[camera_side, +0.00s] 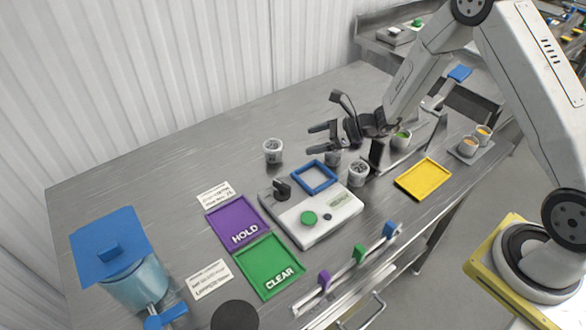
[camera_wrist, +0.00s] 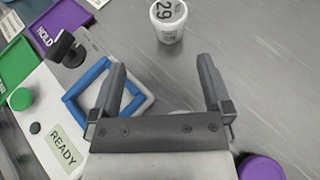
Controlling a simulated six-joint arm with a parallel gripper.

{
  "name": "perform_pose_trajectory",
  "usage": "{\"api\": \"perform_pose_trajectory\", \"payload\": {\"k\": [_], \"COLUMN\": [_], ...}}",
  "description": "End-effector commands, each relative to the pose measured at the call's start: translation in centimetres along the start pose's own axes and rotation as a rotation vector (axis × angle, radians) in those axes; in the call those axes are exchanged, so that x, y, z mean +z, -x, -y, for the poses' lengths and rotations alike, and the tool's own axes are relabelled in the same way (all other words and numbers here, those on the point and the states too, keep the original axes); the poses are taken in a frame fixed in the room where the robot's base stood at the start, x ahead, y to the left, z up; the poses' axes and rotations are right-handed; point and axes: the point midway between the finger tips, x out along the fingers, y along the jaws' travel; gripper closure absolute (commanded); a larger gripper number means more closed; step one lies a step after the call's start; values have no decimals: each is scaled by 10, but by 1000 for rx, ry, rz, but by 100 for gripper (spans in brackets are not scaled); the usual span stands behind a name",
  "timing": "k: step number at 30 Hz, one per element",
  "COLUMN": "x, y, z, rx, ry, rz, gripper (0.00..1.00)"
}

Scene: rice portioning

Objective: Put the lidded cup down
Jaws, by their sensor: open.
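A white cup marked 29 (camera_wrist: 168,22) stands upright on the steel table ahead of my fingers in the wrist view. It appears to be the cup (camera_side: 272,151) left of my gripper in the side view. Its top is pale, and I cannot clearly tell whether it has a lid. My gripper (camera_side: 312,138) is open with nothing between its fingers. In the wrist view my gripper (camera_wrist: 162,68) shows a clear gap between its fingertips and the cup. A purple round top (camera_wrist: 262,168) shows at the lower right; what it belongs to is cut off.
The station (camera_side: 318,222) carries a blue square frame (camera_side: 315,177) beside my gripper, and its display reads READY. Another cup (camera_side: 358,174) stands near it. Purple HOLD (camera_side: 238,222) and green CLEAR (camera_side: 268,265) trays lie left; a yellow tray (camera_side: 424,179) lies right.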

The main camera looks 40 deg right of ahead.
Motion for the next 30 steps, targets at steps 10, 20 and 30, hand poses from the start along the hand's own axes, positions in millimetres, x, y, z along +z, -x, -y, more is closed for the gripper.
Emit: {"api": "perform_pose_trajectory", "payload": {"k": [10, 20, 30], "x": [11, 7, 1], "y": [22, 71, 128], "z": [-59, -115, -141], "rx": [241, 526, 778], "ry": [310, 771, 1301], "rz": [-168, -367, -528], "gripper": [0, 0, 0]}}
